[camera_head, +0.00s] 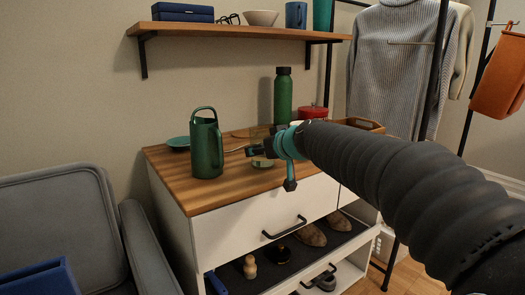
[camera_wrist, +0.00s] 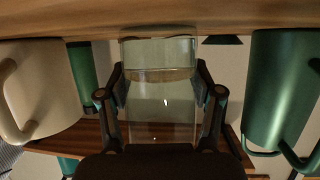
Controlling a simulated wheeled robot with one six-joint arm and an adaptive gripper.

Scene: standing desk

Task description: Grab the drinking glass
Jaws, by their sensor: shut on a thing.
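The clear drinking glass (camera_wrist: 158,105) stands between the two fingers of my gripper (camera_wrist: 160,98) in the wrist view, which looks upside down. The fingers are shut on its sides. Its base is close to the wooden top (camera_wrist: 230,14); I cannot tell whether it touches. In the head view my gripper (camera_head: 262,148) is low over the cabinet top (camera_head: 215,188), and the glass is hard to make out there.
A green pitcher (camera_head: 206,150) stands left of my gripper, and a green bottle (camera_head: 283,98) stands behind. A cream mug (camera_wrist: 38,88) shows in the wrist view. A shelf (camera_head: 230,30) hangs above.

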